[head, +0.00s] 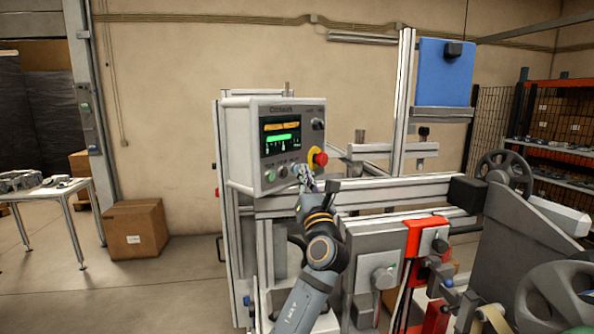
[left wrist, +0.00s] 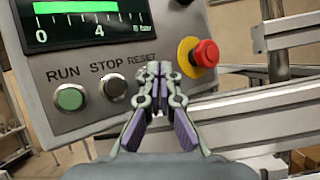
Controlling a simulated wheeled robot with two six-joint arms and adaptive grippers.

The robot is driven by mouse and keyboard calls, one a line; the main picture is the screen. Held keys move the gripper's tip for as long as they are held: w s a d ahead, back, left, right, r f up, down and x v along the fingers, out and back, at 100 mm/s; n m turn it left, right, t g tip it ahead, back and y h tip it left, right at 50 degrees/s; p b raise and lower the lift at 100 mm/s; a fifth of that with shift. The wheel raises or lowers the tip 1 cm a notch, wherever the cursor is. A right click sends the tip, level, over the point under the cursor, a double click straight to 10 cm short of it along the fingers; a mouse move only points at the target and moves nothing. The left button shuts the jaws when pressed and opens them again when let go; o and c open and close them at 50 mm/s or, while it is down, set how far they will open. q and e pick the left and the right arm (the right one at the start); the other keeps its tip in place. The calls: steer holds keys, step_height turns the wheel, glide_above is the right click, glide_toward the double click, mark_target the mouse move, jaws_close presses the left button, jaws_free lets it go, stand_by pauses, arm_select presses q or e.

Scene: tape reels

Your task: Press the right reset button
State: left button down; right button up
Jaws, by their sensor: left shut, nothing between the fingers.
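The grey control panel (head: 247,150) stands left of the machine frame. In the left wrist view the panel carries the labels RUN, STOP and RESET below its screen (left wrist: 84,22). A green button (left wrist: 70,97) sits under RUN and a dark button (left wrist: 113,87) under STOP. My left gripper (left wrist: 153,70) is shut and empty, its fingertips at the panel just below the RESET label (left wrist: 142,61). The fingers hide the spot under that label, so I cannot tell whether they touch the button. In the head view my left gripper (head: 304,172) is at the panel's lower right.
A red emergency stop (left wrist: 205,54) on a yellow collar sits close to the right of my fingers. Machine rails (head: 390,190) run right of the panel. Handwheels (head: 504,171) are at the right. A cardboard box (head: 134,229) stands on the floor at left.

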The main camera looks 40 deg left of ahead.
arm_select(q)
steer(key=shift+a, duration=0.4)
stand_by(0.4)
steer(key=shift+d+p, duration=0.1)
steer(key=shift+p, duration=0.2)
steer(key=shift+d, duration=0.7)
steer(key=shift+s+d, duration=0.1)
steer(key=shift+d, duration=2.4)
